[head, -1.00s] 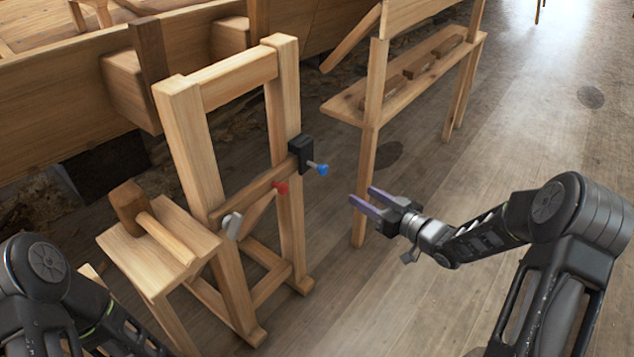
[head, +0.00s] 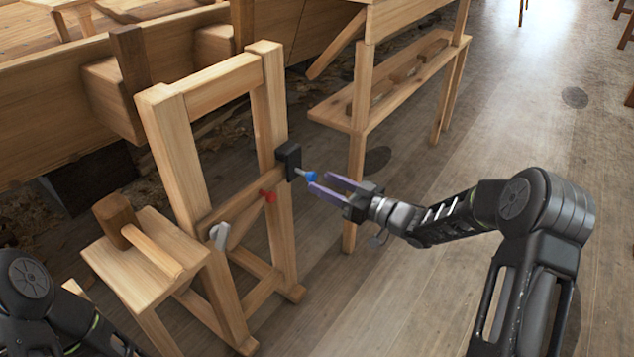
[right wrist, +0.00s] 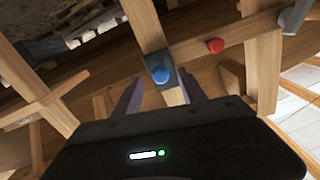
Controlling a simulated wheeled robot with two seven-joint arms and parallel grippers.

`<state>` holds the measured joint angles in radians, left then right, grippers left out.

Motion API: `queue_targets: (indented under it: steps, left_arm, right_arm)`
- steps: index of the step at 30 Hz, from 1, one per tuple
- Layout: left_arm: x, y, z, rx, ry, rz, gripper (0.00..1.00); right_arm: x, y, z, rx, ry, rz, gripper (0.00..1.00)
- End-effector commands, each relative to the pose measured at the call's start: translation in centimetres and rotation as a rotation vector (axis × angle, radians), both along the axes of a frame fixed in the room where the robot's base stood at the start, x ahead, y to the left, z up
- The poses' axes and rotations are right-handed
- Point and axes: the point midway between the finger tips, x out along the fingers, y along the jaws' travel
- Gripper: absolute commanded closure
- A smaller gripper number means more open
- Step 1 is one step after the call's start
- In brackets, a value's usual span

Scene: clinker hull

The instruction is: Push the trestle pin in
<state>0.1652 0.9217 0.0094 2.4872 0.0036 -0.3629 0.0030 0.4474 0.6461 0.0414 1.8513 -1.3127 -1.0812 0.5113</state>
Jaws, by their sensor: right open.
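The wooden trestle (head: 178,155) stands upright in the middle left of the head view. A black block (head: 288,160) sits on its right post, and a pin with a blue head (head: 309,177) sticks out of it on a grey shank. In the right wrist view the blue head (right wrist: 161,74) shows in front of the black block (right wrist: 158,66). My right gripper (head: 322,184) is open and empty, its purple fingers pointing at the blue head; I cannot tell whether they touch it. My left gripper is out of view; only part of my left arm shows.
A red knob (head: 268,196) and a grey lever (head: 219,236) are on the trestle's crossbar. A mallet (head: 118,220) lies on a wooden stool (head: 110,262) at left. A wooden bench with a shelf (head: 335,108) stands behind. Floor at right is clear.

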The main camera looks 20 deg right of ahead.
Motion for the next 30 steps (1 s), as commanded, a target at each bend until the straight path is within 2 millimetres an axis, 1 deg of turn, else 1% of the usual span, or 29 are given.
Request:
queue_targets:
  steps: [1,3,6,10,16,30]
  left_arm:
    - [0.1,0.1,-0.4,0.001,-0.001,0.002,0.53]
    - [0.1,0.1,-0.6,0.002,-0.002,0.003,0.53]
    - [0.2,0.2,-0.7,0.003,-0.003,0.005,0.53]
    - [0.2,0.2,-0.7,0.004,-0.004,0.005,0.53]
    - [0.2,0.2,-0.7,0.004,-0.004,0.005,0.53]
    - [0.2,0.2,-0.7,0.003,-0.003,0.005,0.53]
  right_arm:
    - [0.6,0.6,-0.2,0.002,-0.001,0.002,0.51]
    - [1.3,1.2,-0.2,0.0,-0.002,0.002,0.51]
    - [2.0,1.7,-0.1,0.0,-0.002,0.001,0.51]
    - [2.4,2.0,0.0,0.0,0.0,-0.001,0.51]
    - [2.3,1.9,0.0,0.0,0.0,-0.001,0.51]
    - [2.3,1.9,0.0,0.0,0.0,-0.001,0.9]
